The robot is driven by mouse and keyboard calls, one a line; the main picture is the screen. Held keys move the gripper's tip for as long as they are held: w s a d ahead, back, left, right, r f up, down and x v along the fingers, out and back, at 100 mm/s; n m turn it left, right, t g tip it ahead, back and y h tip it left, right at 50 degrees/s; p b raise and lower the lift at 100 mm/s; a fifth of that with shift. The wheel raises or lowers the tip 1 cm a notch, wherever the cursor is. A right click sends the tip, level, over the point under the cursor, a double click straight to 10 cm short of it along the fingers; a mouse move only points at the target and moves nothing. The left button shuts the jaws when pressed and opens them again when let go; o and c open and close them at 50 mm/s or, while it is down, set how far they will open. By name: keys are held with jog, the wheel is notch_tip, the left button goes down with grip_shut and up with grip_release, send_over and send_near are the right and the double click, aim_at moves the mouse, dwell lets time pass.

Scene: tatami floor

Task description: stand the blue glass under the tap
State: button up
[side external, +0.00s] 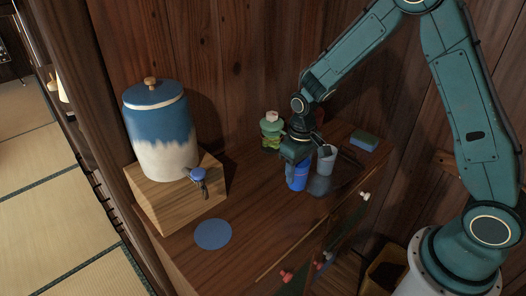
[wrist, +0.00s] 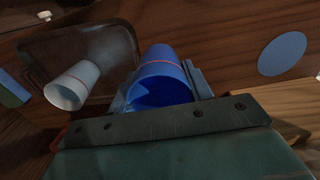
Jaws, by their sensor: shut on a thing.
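The blue glass (side external: 297,177) is in my gripper (side external: 297,160), which is shut on it. In the side view it looks upright at the edge of a dark tray (side external: 322,186); I cannot tell whether it touches the surface. In the wrist view the blue glass (wrist: 162,78) shows its open mouth between the jaws, with a thin red line around it. The tap (side external: 199,175) with a blue knob is on the front of a blue and white dispenser (side external: 160,128) on a wooden block, to the left. A round blue mat (side external: 213,234) lies in front of the tap.
A pale grey-blue cup (side external: 326,160) stands right beside the held glass; it also shows in the wrist view (wrist: 72,85). A green bottle (side external: 271,131) stands behind, and a blue-green sponge (side external: 364,140) lies at the right. The cabinet top between glass and mat is clear.

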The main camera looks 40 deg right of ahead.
jog(key=shift+w+r, duration=0.25)
jog(key=shift+r, duration=0.2)
jog(key=w+r+n, duration=0.2)
jog(key=r, duration=0.5)
jog(key=w+r+n, duration=0.3)
jog(key=r, duration=0.4)
notch_tip(320, 180, down, 21)
jog(key=shift+r, duration=0.15)
dwell(0.4)
jog(key=o, duration=1)
jog(key=shift+o, duration=0.2)
